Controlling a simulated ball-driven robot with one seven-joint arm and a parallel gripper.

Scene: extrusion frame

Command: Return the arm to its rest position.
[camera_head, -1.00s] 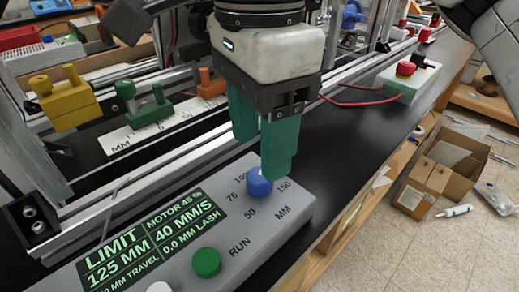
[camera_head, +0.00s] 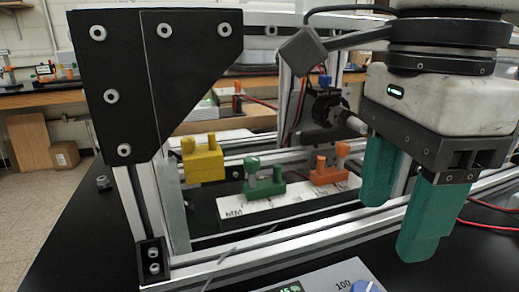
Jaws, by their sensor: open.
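My gripper (camera_head: 400,215) is at the right of the head view, with two green fingers pointing down. The upper part of my arm is cut off by the top edge of the picture.
A black corner plate (camera_head: 165,70) and upright stand at the left. Yellow (camera_head: 203,163), green (camera_head: 264,178) and orange (camera_head: 330,168) blocks sit behind the front rail. The control box with a blue knob (camera_head: 367,287) shows at the bottom edge. Dark bench is bare at lower left.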

